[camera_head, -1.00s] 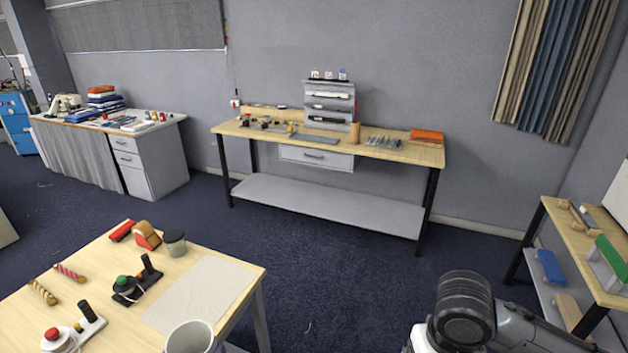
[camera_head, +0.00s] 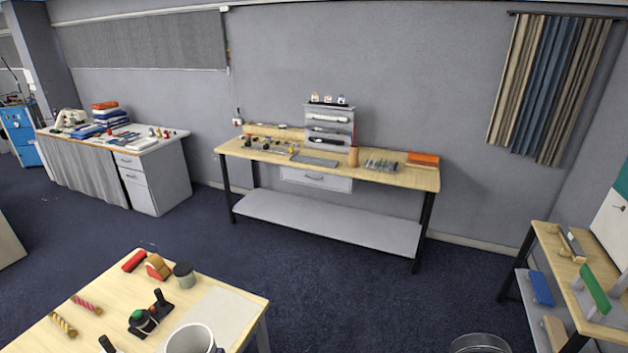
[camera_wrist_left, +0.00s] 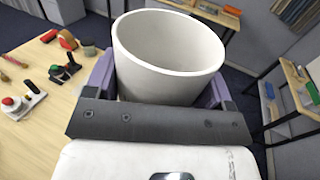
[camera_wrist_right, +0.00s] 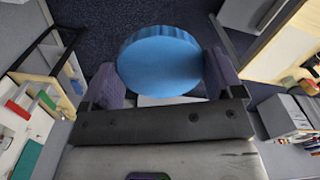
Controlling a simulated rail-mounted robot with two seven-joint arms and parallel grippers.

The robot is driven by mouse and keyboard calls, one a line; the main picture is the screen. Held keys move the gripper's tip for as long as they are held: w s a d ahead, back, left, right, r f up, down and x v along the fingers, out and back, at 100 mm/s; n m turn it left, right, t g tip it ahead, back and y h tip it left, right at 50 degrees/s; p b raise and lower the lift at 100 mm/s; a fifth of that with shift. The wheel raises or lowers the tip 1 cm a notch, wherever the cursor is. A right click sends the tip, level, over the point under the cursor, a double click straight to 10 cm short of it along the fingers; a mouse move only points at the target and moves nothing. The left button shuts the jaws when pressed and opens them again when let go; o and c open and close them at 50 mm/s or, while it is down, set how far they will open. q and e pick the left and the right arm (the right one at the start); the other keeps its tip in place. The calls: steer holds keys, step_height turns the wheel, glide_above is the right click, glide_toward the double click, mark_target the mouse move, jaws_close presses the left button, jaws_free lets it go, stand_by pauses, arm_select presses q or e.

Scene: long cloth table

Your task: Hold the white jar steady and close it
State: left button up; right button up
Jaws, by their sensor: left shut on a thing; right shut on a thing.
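The white jar (camera_head: 186,343) is at the bottom edge of the head view, its rim open and no lid on it. In the left wrist view the jar (camera_wrist_left: 168,42) sits between the purple fingers of my left gripper (camera_wrist_left: 163,85), which is shut on it. The jar's inside looks empty. A round blue lid with a ridged edge (camera_wrist_right: 160,62) is held between the fingers of my right gripper (camera_wrist_right: 163,78), shut on it. The lid is apart from the jar. In the head view the right gripper and lid do not show.
The light wood table (camera_head: 100,285) carries a pale mat (camera_head: 218,312), a grey-lidded pot (camera_head: 184,275), striped sticks (camera_head: 87,305) and black-based tools (camera_head: 150,314). A shelf unit (camera_head: 565,275) stands at right. Open blue floor lies between.

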arm_select(q)
steer(key=shift+d, duration=0.1)
stand_by(0.6)
steer(key=d+f+m+g+h, duration=0.4)
steer(key=d+f+m+h, duration=0.4)
steer(key=d, duration=0.6)
step_height(320, 180, down, 3)
steer(key=s+h, duration=0.1)
steer(key=h, duration=0.2)
steer(key=shift+d+h, duration=0.3)
steer(key=shift+r, duration=0.1)
arm_select(e)
steer(key=shift+r, duration=0.15)
steer(key=shift+w+a+r, duration=0.2)
steer(key=shift+r, duration=0.3)
steer(key=shift+w+a+r, duration=0.2)
steer(key=shift+r, duration=0.25)
steer(key=w+a+r+n, duration=0.1)
steer(key=a+r+n, duration=0.15)
steer(key=a, duration=0.55)
steer(key=w+a+r+n, duration=0.1)
steer(key=a+r, duration=0.3)
steer(key=a, duration=0.4)
steer(key=w+a+f+m, duration=0.3)
steer(key=w+a+m, duration=0.2)
steer(key=a+m, duration=0.3)
steer(key=shift+f, duration=0.2)
